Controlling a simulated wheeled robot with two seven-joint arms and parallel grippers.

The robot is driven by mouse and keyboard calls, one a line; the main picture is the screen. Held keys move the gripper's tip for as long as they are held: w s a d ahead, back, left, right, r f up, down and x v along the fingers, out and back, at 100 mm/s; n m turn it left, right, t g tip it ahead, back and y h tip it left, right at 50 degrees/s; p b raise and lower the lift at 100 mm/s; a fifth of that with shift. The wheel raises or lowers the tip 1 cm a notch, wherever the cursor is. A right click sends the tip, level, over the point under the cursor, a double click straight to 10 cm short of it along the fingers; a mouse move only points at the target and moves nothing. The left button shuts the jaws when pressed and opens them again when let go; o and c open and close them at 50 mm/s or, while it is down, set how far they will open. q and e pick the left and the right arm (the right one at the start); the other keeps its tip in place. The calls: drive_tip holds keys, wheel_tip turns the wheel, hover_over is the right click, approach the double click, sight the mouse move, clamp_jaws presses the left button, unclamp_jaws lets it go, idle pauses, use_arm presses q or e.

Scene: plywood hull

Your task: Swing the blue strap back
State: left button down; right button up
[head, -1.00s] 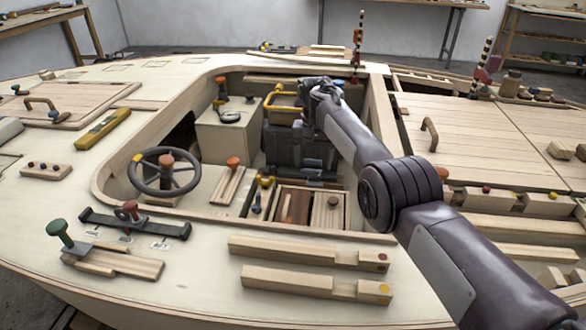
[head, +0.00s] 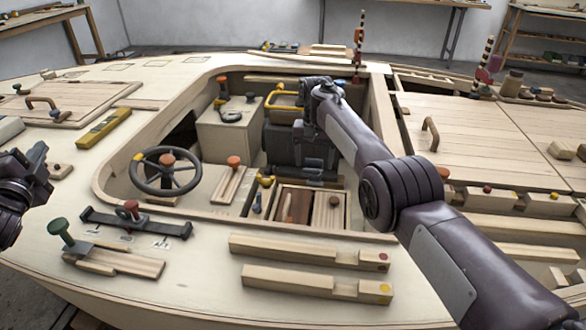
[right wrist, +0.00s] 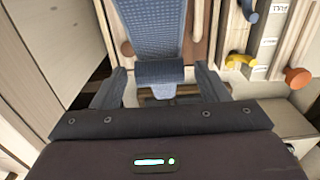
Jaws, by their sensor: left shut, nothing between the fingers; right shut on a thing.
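The blue strap (right wrist: 158,25) shows in the right wrist view as a woven blue band running up from between my right fingers. A darker blue cross piece (right wrist: 160,72) spans the space between them. My right gripper (right wrist: 160,80) is shut on the strap at this end. In the head view my right gripper (head: 316,88) is at the far side of the cockpit, beside a yellow handle (head: 284,101); I cannot make out the strap there. My left gripper (head: 36,170) is shut and empty at the left edge, above the deck.
A black engine-like unit (head: 290,145) sits below my right arm. A steering wheel (head: 166,172) stands at the cockpit's left. Hatch boards (head: 480,135) lie to the right. Two notched wooden bars (head: 310,252) lie on the near deck.

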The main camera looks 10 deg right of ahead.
sight(314, 172)
drive_tip(key=shift+f, duration=0.35)
use_arm(q)
drive_tip(key=d+r+m+g+h, duration=0.25)
drive_tip(key=d+m+h, duration=0.4)
drive_tip(key=d, duration=0.65)
drive_tip(key=d+r+m+g+h, duration=0.1)
drive_tip(key=d+r+m+h, duration=0.2)
drive_tip(key=d+m, duration=0.8)
drive_tip(key=s+d+f+m+g, duration=0.7)
drive_tip(key=s+d+f+m, duration=0.5)
drive_tip(key=d+f+m, duration=0.15)
drive_tip(key=d+r+x, duration=0.1)
drive_tip(key=r+x, duration=0.1)
drive_tip(key=x, duration=2.1)
drive_tip(key=shift+w+m, duration=0.2)
drive_tip(key=shift+m, duration=0.1)
drive_tip(key=shift+d+y, duration=0.1)
drive_tip(key=shift+y, duration=0.15)
